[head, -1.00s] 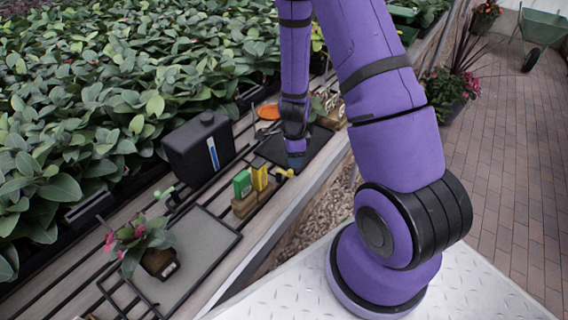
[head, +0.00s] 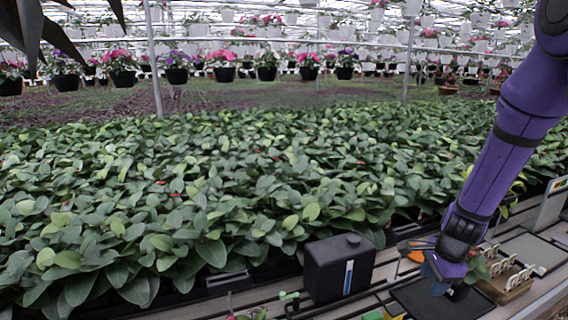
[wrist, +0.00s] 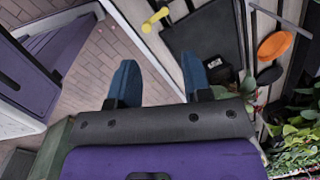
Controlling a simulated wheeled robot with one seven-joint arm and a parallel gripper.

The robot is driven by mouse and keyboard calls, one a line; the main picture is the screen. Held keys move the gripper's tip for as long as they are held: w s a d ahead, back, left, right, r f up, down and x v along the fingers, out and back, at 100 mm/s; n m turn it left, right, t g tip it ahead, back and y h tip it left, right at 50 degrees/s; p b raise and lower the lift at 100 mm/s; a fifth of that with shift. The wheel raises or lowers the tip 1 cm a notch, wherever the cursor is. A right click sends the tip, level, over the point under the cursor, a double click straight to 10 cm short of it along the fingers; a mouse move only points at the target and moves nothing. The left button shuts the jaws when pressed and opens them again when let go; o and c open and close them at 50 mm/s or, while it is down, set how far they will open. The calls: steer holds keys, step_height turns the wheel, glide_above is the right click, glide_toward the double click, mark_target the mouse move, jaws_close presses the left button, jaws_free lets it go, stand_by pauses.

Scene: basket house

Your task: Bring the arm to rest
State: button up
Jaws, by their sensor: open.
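My purple arm reaches down from the upper right in the head view. My gripper (head: 446,270) is low over the bench, above or beside a black mat (head: 415,299). In the wrist view my gripper (wrist: 161,80) has its two blue fingers wide apart with nothing between them. A small dark pot (wrist: 221,72) with a pale label shows just past the right finger. I cannot tell whether the finger touches it. The black mat (wrist: 195,35) lies beyond the fingertips.
A black canister (head: 325,272) stands left of the gripper. A wooden holder with white tags (head: 508,280) is to the right. An orange disc (wrist: 273,46) lies near the mat, and a yellow piece (wrist: 155,20) is at its other side. Dense leafy plants (head: 220,200) fill the back.

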steer(key=s+a+r+n+t, duration=0.1)
steer(key=a+r+n, duration=0.15)
steer(key=r, duration=0.35)
steer(key=s+a+r+n, duration=0.1)
steer(key=r+n, duration=0.2)
steer(key=r, duration=0.2)
steer(key=s+a+r+n+t, duration=0.2)
steer(key=s+r+n, duration=1)
steer(key=s+r, duration=0.7)
steer(key=shift+s+a+t+h, duration=0.15)
steer(key=shift+a+t+h, duration=0.25)
steer(key=shift+a, duration=0.15)
